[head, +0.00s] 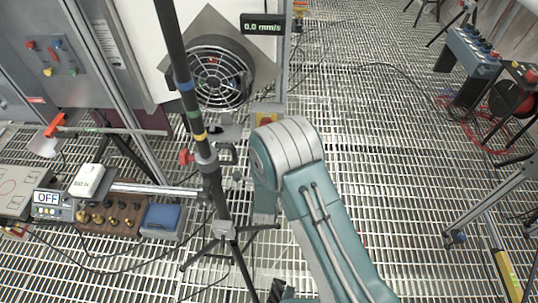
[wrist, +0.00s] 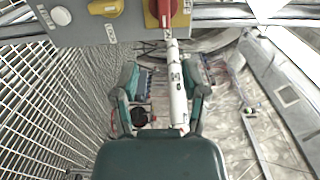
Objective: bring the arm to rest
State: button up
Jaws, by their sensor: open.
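My arm (head: 300,170) is teal and light grey and rises bent from the bottom of the head view, right of the tripod. Its far end is hidden behind the bend there. In the wrist view my gripper (wrist: 160,68) has its two teal fingers spread apart. A white tube (wrist: 177,95) with dark marks shows between them, nearer the right finger. I cannot tell its depth, but the fingers do not close on it. A red switch handle (wrist: 165,10) on a yellow plate is just beyond, at the top of the wrist view, on a grey panel.
A black tripod (head: 215,190) stands close left of my arm. Behind it is a fan (head: 215,78) in a panel, with a display (head: 262,27) reading 0.0 mm/s. Instruments, including a blue box (head: 160,220), sit at left. Grating floor (head: 375,150) right of my arm is mostly clear.

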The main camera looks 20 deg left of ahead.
dwell(0.4)
jog(key=w+d+r+n+g, duration=0.1)
jog(key=d+r+n+g, duration=0.25)
jog(key=d+r, duration=0.55)
jog(key=d+r+n+g, duration=0.35)
jog(key=d+r, duration=0.25)
jog(key=r, duration=0.7)
jog(key=s+d+r+n+g+h, duration=0.2)
jog(key=s+d+r+n, duration=0.1)
jog(key=s+d, duration=0.6)
jog(key=s+d+r+n+g+h, duration=0.2)
jog(key=s+d, duration=0.7)
jog(key=s, duration=0.9)
notch_tip(320, 180, up, 3)
jog(key=n+g, duration=0.1)
jog(key=n, duration=0.2)
jog(key=shift+d+f, duration=0.2)
